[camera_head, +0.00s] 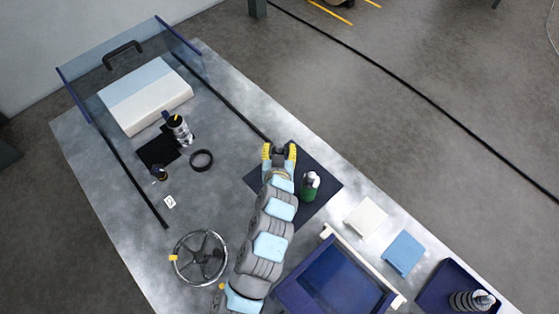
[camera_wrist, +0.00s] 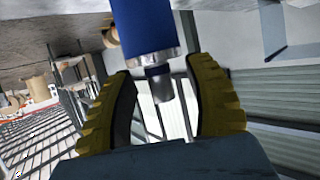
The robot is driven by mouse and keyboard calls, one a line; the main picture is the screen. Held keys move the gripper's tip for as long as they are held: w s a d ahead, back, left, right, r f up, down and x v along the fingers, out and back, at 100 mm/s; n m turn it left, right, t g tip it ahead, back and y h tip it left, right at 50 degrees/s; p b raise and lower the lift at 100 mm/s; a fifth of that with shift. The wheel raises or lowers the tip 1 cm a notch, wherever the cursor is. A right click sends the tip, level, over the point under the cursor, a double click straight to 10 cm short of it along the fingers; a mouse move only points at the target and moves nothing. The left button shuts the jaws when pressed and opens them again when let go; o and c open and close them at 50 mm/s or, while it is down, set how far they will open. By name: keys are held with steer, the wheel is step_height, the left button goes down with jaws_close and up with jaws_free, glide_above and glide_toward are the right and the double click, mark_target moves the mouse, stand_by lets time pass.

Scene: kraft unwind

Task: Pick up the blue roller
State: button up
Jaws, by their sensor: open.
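In the wrist view a blue roller (camera_wrist: 142,24) comes down from the top edge and ends in a bare metal tip. The tip lies in the gap between the two yellow fingers of my gripper (camera_wrist: 165,95), with space visible at both sides. I cannot tell its exact depth relative to the fingers. In the head view my gripper (camera_head: 279,153) is open over the far left part of a dark mat (camera_head: 325,183). I cannot make out the blue roller clearly there; my gripper and arm may hide it.
A green roller (camera_head: 309,188) stands on the mat just right of my gripper. A blue-rimmed tray (camera_head: 335,285) and a handwheel (camera_head: 201,257) flank my arm. A clear guard (camera_head: 130,65) stands at the far left. Another tray (camera_head: 435,297) holds a silver part (camera_head: 470,301).

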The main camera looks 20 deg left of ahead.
steer(key=shift+w+a+f, duration=0.1)
steer(key=shift+w, duration=0.15)
jaws_close()
stand_by(0.3)
